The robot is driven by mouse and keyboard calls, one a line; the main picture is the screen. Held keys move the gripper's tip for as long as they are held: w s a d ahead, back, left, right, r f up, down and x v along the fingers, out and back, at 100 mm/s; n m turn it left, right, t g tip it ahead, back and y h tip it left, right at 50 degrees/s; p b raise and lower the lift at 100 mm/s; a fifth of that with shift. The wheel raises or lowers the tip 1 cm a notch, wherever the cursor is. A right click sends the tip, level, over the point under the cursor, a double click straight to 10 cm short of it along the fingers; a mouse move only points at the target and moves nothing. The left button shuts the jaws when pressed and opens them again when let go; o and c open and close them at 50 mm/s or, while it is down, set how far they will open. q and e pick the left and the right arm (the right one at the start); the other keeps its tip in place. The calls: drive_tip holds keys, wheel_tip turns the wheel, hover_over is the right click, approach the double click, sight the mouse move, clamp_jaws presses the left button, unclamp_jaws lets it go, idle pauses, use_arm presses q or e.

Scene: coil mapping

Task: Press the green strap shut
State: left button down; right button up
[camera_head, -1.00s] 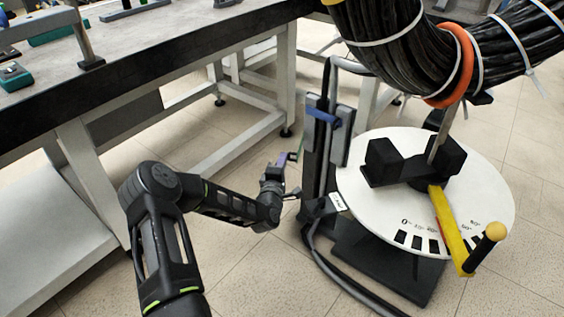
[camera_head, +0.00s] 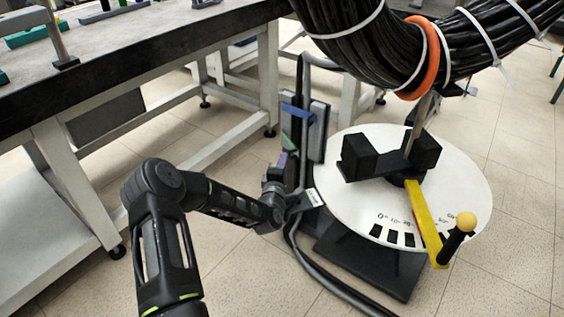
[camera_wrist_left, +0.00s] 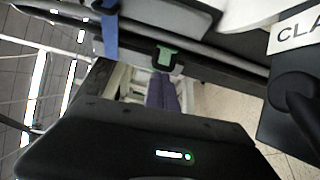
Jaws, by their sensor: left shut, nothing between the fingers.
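The green strap (camera_head: 290,142) is on the dark upright post beside the round white dial, below a blue strap (camera_head: 297,112). My left gripper (camera_head: 283,160), with purple fingers, is shut and empty, just below the green strap. In the left wrist view the green strap (camera_wrist_left: 167,55) shows right in front of the purple fingertips (camera_wrist_left: 163,76). I cannot tell whether they touch it or how far it is closed. The blue strap (camera_wrist_left: 110,37) hangs to its left. My right gripper is not in view.
The white dial (camera_head: 465,190) with a yellow lever (camera_head: 425,220) stands to the right of the post. A thick black cable bundle (camera_head: 365,45) with an orange ring hangs above. A workbench (camera_head: 130,75) fills the left. A hose (camera_head: 310,262) runs along the floor.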

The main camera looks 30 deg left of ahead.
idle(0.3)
